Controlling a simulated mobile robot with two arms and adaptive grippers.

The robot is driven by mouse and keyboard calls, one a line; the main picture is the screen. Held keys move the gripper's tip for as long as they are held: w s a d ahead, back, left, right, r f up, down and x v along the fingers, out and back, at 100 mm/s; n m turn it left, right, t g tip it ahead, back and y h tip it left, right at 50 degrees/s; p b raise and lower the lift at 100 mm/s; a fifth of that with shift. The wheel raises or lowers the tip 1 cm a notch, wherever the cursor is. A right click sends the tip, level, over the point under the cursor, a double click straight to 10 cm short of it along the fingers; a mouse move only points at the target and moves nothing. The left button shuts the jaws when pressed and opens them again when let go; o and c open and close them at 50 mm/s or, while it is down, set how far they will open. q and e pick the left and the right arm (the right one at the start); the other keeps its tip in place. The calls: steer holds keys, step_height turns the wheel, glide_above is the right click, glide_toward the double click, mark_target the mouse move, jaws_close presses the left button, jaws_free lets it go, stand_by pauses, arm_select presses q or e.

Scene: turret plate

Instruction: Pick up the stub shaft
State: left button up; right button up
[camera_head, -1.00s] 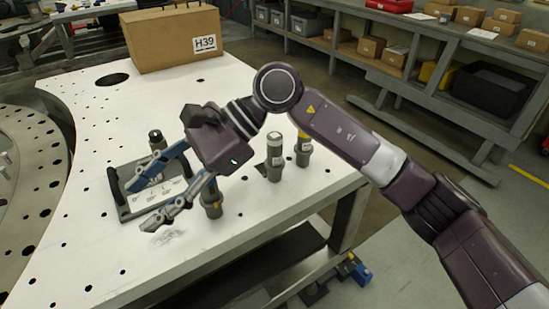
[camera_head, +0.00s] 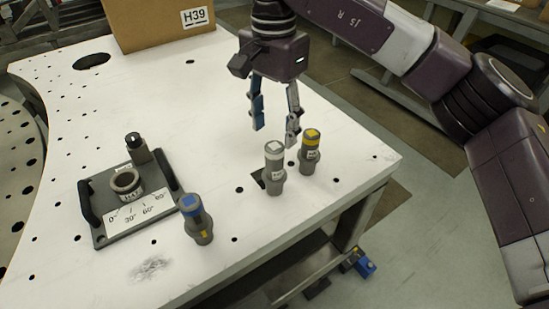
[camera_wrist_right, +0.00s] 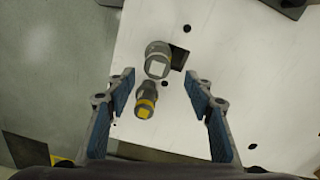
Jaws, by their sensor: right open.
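Three grey stepped shafts stand upright on the white table; I cannot tell which is named the stub shaft. One has a yellow band (camera_head: 311,148), one a pale top (camera_head: 274,165), one a blue top (camera_head: 195,218). My right gripper (camera_head: 275,132) is open and empty, pointing down behind and above the pale and yellow shafts. In the right wrist view, the pale-topped shaft (camera_wrist_right: 157,62) and yellow-topped shaft (camera_wrist_right: 146,100) appear between the spread fingers (camera_wrist_right: 159,78), nearer the left one. My left gripper is not in view.
A dark angle-marked fixture (camera_head: 128,198) with two handles and a ring sits left of the blue-topped shaft. A cardboard box (camera_head: 150,28) marked H39 stands at the back. The table's right edge is close to the yellow shaft. A square hole lies beside the pale shaft.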

mark_target(275, 146)
steer(key=f, duration=0.1)
steer(key=s+f+p, duration=0.1)
steer(key=shift+s+f, duration=0.1)
steer(key=shift+f, duration=0.25)
steer(key=f, duration=0.1)
steer(key=f+p, duration=0.1)
steer(key=shift+w+f, duration=0.3)
steer(key=shift+f, duration=0.55)
steer(key=c, duration=1)
jaws_close()
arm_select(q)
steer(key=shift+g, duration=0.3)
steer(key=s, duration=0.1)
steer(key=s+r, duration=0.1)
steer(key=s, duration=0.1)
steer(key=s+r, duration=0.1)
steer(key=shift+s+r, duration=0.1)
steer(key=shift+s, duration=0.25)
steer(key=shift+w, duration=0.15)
arm_select(e)
steer(key=shift+r, duration=0.1)
